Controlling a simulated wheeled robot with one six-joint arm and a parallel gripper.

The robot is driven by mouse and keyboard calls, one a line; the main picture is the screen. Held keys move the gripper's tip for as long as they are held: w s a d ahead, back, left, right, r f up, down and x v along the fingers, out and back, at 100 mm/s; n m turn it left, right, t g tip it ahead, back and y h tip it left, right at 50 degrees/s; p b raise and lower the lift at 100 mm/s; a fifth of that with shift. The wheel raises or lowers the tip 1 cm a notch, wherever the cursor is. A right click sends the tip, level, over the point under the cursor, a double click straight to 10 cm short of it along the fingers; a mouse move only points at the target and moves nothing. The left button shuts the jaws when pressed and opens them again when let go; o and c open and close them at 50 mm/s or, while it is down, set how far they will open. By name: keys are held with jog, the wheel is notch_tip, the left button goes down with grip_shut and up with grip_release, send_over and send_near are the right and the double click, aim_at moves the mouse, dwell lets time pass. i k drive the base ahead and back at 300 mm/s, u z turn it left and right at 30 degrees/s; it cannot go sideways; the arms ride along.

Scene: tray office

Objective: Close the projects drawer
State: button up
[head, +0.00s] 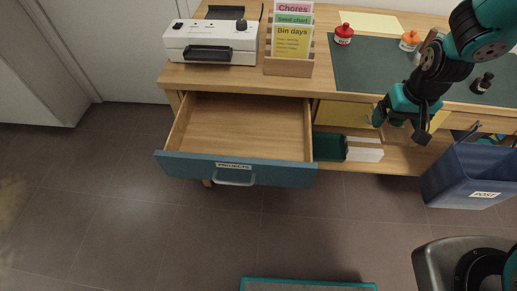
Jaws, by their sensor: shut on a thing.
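The projects drawer (190,166) is pulled well out of the desk on the left. It has a blue front with a white "PROJECTS" label and a pale bar handle (234,182). Its wooden inside looks empty. My gripper (404,132) is to the right of this drawer and apart from it, at the middle of a closed yellow drawer front (345,114) under the desk edge. Its jaws are shut on what seems to be that yellow drawer's handle, mostly hidden by the fingers.
The desk (235,80) holds a white machine (211,42), a card stand (289,67), a dark green mat (362,73) and small bottles. A low shelf holds a green and white item (361,149). A blue post bin (465,175) stands right. Floor before the drawer is clear.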

aim_at(241, 144)
jog(key=u, duration=0.7)
jog(key=k, duration=0.9)
jog(key=u, duration=0.6)
jog(key=i, duration=0.75)
jog(key=z, duration=0.55)
jog(key=i, duration=0.6)
jog(key=z, duration=0.2)
